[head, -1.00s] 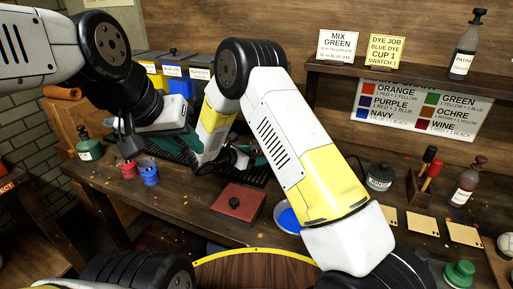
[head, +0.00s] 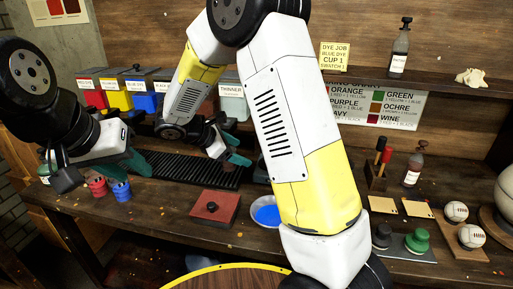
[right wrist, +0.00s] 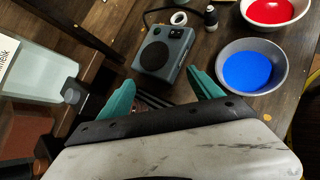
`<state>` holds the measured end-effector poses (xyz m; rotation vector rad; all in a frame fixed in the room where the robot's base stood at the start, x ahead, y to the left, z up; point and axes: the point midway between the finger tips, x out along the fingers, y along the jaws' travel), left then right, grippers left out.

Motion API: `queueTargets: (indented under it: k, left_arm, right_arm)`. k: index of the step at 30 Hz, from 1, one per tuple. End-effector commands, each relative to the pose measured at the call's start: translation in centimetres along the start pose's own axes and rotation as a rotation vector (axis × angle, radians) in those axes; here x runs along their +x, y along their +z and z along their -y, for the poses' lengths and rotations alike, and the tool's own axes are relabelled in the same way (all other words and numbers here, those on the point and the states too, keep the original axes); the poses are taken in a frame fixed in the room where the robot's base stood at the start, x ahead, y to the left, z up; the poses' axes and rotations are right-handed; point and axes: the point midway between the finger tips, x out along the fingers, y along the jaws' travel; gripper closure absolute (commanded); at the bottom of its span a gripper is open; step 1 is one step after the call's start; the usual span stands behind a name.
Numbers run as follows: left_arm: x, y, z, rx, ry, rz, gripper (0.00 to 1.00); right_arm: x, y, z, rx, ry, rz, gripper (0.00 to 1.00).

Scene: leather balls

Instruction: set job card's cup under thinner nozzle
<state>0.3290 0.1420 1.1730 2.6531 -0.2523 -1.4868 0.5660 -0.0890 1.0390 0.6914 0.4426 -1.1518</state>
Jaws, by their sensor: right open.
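The yellow job card (head: 334,56) reads blue dye, cup 1, swatch 1, and stands on the upper shelf. Red cups (head: 97,187) and blue cups (head: 121,190) stand at the bench's left; I cannot read any numbers on them. The thinner tank (head: 232,98) is at the right end of the dye row. Its dark nozzle (right wrist: 73,92) shows in the right wrist view. My right gripper (head: 234,158) is open and empty in front of the tank; its teal fingers (right wrist: 160,97) are spread. My left gripper (head: 137,164) is above and behind the cups; its jaws are unclear.
A black ridged rack (head: 195,170) lies below the tanks. A red square block (head: 214,206) and a blue dye bowl (head: 265,212) sit in front. A grey device (right wrist: 163,60) is beyond my right fingers. Swatch cards, bottles and balls fill the right side.

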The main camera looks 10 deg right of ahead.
Motion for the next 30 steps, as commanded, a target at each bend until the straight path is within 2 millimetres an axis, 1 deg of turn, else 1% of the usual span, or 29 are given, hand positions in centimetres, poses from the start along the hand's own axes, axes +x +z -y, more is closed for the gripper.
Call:
queueTargets:
  k: [1, 3, 6, 9, 11, 15, 18, 22, 25, 30]
  left_arm:
    - [0.0, 0.0, 0.0, 0.0, 0.0, 0.0, 0.64]
    - [0.0, 0.0, 0.0, 0.0, 0.0, 0.0, 0.64]
    - [0.0, 0.0, 0.0, 0.0, 0.0, 0.0, 0.64]
    - [0.0, 0.0, 0.0, 0.0, 0.0, 0.0, 0.64]
    - [0.0, 0.0, 0.0, 0.0, 0.0, 0.0, 0.64]
    - [0.0, 0.0, 0.0, 0.0, 0.0, 0.0, 0.64]
    - [0.0, 0.0, 0.0, 0.0, 0.0, 0.0, 0.64]
    - [0.0, 0.0, 0.0, 0.0, 0.0, 0.0, 0.64]
    - [0.0, 0.0, 0.0, 0.0, 0.0, 0.0, 0.64]
    - [0.0, 0.0, 0.0, 0.0, 0.0, 0.0, 0.64]
  right_arm:
    - [-0.4, 2.5, 1.6, 0.114, -0.048, -0.054, 0.26]
    - [-1.0, 4.9, 3.9, 0.263, -0.116, -0.128, 0.26]
    - [-2.2, 7.6, 7.2, 0.482, -0.206, -0.235, 0.26]
    - [-3.7, 9.7, 10.3, 0.702, -0.29, -0.341, 0.26]
    - [-4.7, 10.6, 12.1, 0.836, -0.335, -0.406, 0.26]
    - [-7.5, 12.2, 15.5, 1.151, -0.431, -0.563, 0.26]
    - [-9.5, 12.9, 17.4, 1.361, -0.486, -0.674, 0.26]
    - [-11.7, 13.5, 18.9, 1.579, -0.54, -0.797, 0.26]
    - [-12.7, 13.8, 19.6, 1.685, -0.566, -0.861, 0.26]
    - [-13.5, 13.9, 19.9, 1.755, -0.585, -0.905, 0.26]
